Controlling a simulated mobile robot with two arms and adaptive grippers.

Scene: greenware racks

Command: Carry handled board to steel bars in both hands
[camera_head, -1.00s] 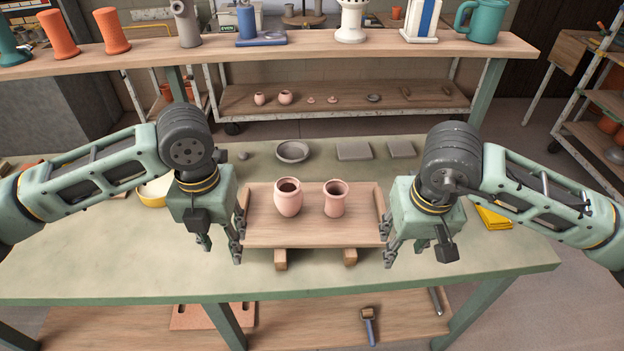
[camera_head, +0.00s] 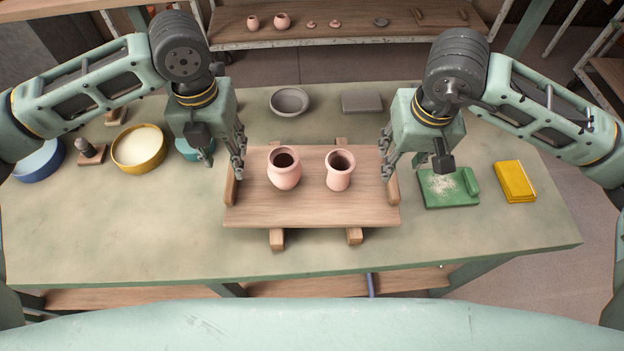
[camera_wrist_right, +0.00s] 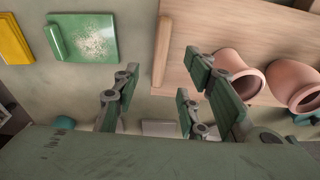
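The handled board (camera_head: 312,212), pale wood with a raised handle strip along each side, lies level on two wooden bars on the work table. Two pink pots, a rounder one (camera_head: 284,170) and a narrower one (camera_head: 340,171), stand upright on it. My left gripper (camera_head: 224,162) is open by the left handle (camera_head: 231,187). My right gripper (camera_head: 404,164) is open by the right handle (camera_head: 392,188). In the right wrist view the handle (camera_wrist_right: 163,45) shows between the spread fingers of the right gripper (camera_wrist_right: 158,98); contact is unclear. I cannot make out steel bars as such.
A green board with powder (camera_head: 448,188) and a yellow cloth (camera_head: 515,181) lie right of the handled board. A yellow bowl (camera_head: 139,149) stands to the left, a grey dish (camera_head: 290,102) behind. The table's front strip is clear. A shelf cart (camera_head: 340,25) stands beyond.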

